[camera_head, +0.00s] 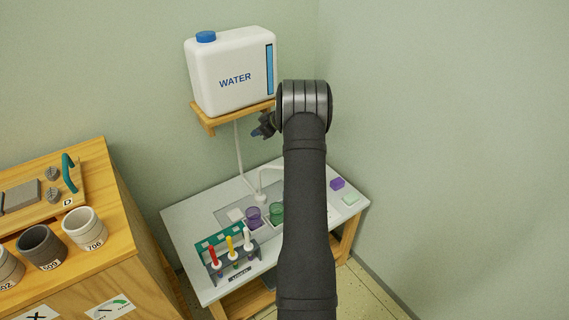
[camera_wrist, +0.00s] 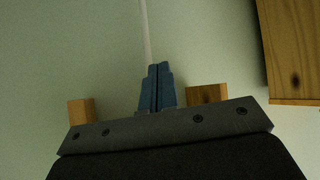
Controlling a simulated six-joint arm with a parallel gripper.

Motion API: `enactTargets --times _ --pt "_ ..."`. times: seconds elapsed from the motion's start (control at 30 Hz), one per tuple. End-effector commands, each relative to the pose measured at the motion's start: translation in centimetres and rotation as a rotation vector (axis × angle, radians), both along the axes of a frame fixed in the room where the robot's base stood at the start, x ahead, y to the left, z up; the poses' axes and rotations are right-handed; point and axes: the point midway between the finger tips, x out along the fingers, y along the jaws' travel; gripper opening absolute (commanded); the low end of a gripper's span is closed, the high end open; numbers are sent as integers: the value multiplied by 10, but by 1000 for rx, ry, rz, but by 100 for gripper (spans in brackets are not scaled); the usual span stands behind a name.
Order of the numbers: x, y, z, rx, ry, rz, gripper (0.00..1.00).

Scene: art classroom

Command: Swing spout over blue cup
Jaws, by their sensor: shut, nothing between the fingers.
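The white spout (camera_head: 268,170) rises from a round base on the small table and bends to the right, where my arm hides its far end. A purple cup (camera_head: 254,217) and a green cup (camera_head: 276,213) stand on the table below it. I see no blue cup; my arm covers part of the table. My gripper (camera_head: 262,131) is high above the table, just under the water tank's shelf, apart from the spout and cups. In the wrist view its blue fingers (camera_wrist: 157,88) are shut together with nothing between them.
A white water tank (camera_head: 230,72) sits on a wooden shelf (camera_head: 233,116) beside my gripper. A thin white hose (camera_head: 239,155) runs down the wall. A rack of paint tubes (camera_head: 232,258) stands at the table's front left.

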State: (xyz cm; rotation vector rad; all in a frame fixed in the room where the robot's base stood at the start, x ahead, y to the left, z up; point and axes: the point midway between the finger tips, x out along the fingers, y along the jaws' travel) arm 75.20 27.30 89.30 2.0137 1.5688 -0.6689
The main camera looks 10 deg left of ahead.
Motion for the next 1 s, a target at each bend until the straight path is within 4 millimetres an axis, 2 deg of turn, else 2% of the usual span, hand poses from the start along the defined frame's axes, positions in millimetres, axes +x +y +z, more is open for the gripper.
enactTargets --times 0.17,0.27,0.4,0.6,0.8,1.0 --pt "-3 -6 3 31 36 -321 0" --pt "-9 -20 2 42 63 -532 0" --pt "-29 -52 -3 42 101 -833 0" --pt "-65 -97 -11 21 129 -1153 0" --pt "-81 -116 -14 6 132 -1271 0" --pt "-69 -116 -27 5 132 -1275 0"
